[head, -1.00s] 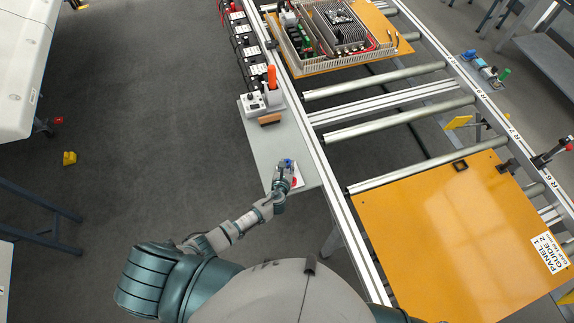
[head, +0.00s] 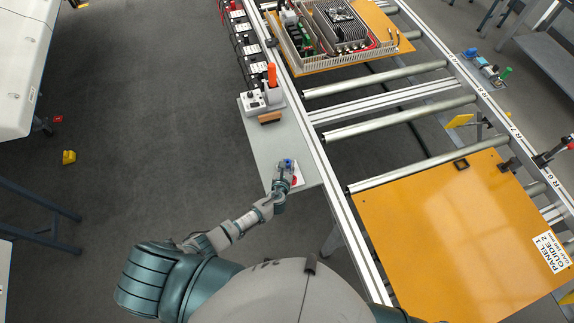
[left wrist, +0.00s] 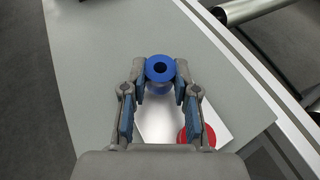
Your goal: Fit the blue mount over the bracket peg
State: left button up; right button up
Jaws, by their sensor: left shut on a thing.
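The blue mount (left wrist: 160,69) is a round spool-like piece with a dark hole in its top. My left gripper (left wrist: 160,84) is shut on it, with a fingertip at each side. In the head view the mount (head: 287,164) is a small blue spot at the tip of my left gripper (head: 284,170), over the near end of the grey side shelf. A bracket (head: 461,165), small and dark, sits on the orange panel (head: 440,230); I cannot make out its peg clearly. My right gripper is not in view.
A white sheet with a red disc (left wrist: 190,134) lies on the shelf (left wrist: 90,60) below the gripper. A brown block (head: 270,118) and an orange-handled tool (head: 271,76) are farther up the shelf. Conveyor rollers (head: 400,120) lie to the right.

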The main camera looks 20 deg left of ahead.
pick_arm(q)
jog(key=shift+f+b, duration=0.65)
jog(key=shift+f, duration=0.15)
jog(key=o, duration=1)
jog(key=shift+s, duration=0.1)
jog(key=shift+c, duration=0.2)
jog(key=shift+f, duration=0.15)
jog(key=shift+s, duration=0.1)
jog(key=shift+s, duration=0.35)
jog(key=v, duration=1.1)
jog(key=shift+a+r, duration=0.2)
jog(key=shift+r, duration=0.15)
jog(key=shift+w, duration=0.15)
jog(key=shift+w, duration=0.1)
